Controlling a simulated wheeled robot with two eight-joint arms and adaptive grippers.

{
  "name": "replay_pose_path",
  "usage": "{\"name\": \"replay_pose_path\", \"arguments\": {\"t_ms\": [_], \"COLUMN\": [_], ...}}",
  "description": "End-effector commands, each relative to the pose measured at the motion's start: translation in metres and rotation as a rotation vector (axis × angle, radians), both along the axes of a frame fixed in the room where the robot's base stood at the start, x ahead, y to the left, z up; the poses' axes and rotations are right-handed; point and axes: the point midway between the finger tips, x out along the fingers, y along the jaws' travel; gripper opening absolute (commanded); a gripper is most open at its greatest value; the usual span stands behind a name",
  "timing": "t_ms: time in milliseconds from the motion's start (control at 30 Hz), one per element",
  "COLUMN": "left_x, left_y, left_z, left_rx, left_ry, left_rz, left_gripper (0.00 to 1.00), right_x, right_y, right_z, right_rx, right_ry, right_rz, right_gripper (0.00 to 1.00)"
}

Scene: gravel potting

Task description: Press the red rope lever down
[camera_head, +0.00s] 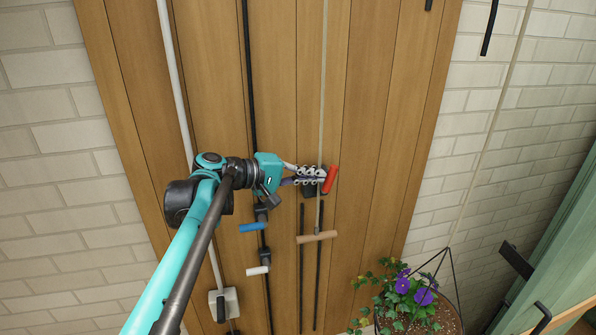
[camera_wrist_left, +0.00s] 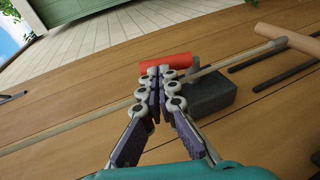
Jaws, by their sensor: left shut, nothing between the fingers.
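The red rope lever (camera_head: 330,179) is a short red bar on a dark block (camera_head: 309,186) on the wooden plank wall. My left gripper (camera_head: 320,174) is shut and empty, its fingertips right beside the red lever from the left. In the left wrist view the red lever (camera_wrist_left: 168,62) lies just beyond the closed fingertips (camera_wrist_left: 163,72). I cannot tell whether they touch it. The dark block (camera_wrist_left: 210,92) shows to the right of the fingers. A pale rope (camera_head: 322,90) runs down past the block. My right gripper is not in view.
A wooden crossbar handle (camera_head: 317,236) hangs below the block on the rope. A blue handle (camera_head: 250,227) and a white handle (camera_head: 258,270) sit lower left. A hanging basket with purple flowers (camera_head: 415,287) is at lower right. Brick wall (camera_head: 60,130) flanks the planks.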

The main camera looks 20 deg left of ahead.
Motion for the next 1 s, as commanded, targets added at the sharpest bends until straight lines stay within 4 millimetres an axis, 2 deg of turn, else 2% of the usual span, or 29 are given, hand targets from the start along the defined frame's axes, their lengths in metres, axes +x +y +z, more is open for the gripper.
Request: {"name": "replay_pose_path", "arguments": {"t_ms": [167,1000], "left_x": [0.0054,0.0082], "left_y": [-0.0056,-0.0095], "left_z": [-0.0023,0.0003], "left_rx": [0.0,0.067], "left_ry": [0.0,0.045], "left_rz": [-0.001,-0.001], "left_gripper": [0.0,0.0], "right_x": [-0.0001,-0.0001], "right_y": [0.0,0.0], "right_z": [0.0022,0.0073], "right_rx": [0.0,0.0], "right_ry": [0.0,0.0], "right_rz": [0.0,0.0], "right_gripper": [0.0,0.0]}}
